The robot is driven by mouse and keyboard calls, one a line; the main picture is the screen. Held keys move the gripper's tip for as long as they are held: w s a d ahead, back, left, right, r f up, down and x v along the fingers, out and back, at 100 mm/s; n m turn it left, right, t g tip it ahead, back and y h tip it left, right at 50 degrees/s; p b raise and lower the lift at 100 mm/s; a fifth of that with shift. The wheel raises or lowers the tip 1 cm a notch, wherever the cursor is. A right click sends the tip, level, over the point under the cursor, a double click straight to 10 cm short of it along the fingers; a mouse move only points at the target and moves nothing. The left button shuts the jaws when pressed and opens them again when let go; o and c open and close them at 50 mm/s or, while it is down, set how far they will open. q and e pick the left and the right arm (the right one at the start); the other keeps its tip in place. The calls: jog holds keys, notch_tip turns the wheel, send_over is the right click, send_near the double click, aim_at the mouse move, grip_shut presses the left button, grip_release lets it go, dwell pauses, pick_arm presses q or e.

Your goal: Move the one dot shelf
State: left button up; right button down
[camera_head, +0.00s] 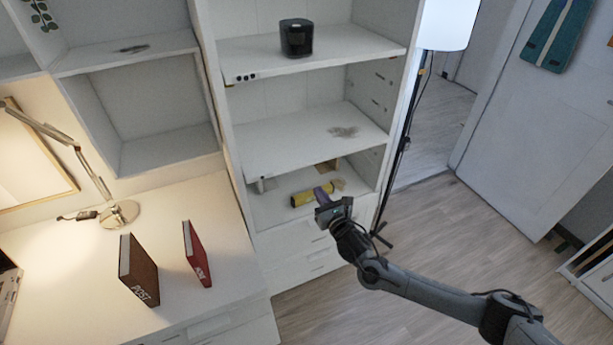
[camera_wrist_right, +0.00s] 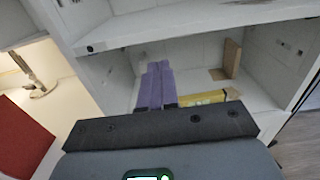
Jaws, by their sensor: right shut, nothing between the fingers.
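The white shelf board with a single dark dot on its front edge (camera_wrist_right: 190,29) crosses the upper part of the right wrist view, the dot near its left end. My right gripper (camera_head: 322,191) is below this board, in front of the lower compartment, apart from the board. Its purple fingers (camera_wrist_right: 155,84) are shut with nothing between them and point into the compartment. My left gripper is not in view.
A yellow object (camera_head: 301,200) lies in the lower compartment, near a wooden block (camera_wrist_right: 232,58). A three-dot shelf (camera_head: 350,47) above carries a black cylinder (camera_head: 296,37). A brown book (camera_head: 138,272), a red book (camera_head: 197,255) and a lamp (camera_head: 119,214) stand on the desk.

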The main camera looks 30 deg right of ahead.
pick_arm(q)
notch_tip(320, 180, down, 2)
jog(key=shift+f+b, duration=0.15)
jog(key=shift+b, duration=0.85)
pick_arm(e)
jog(key=w+d, duration=0.1)
jog(key=w, duration=0.9)
jog(key=shift+d, duration=0.25)
jog(key=shift+w, duration=0.1)
jog(key=shift+d, duration=0.1)
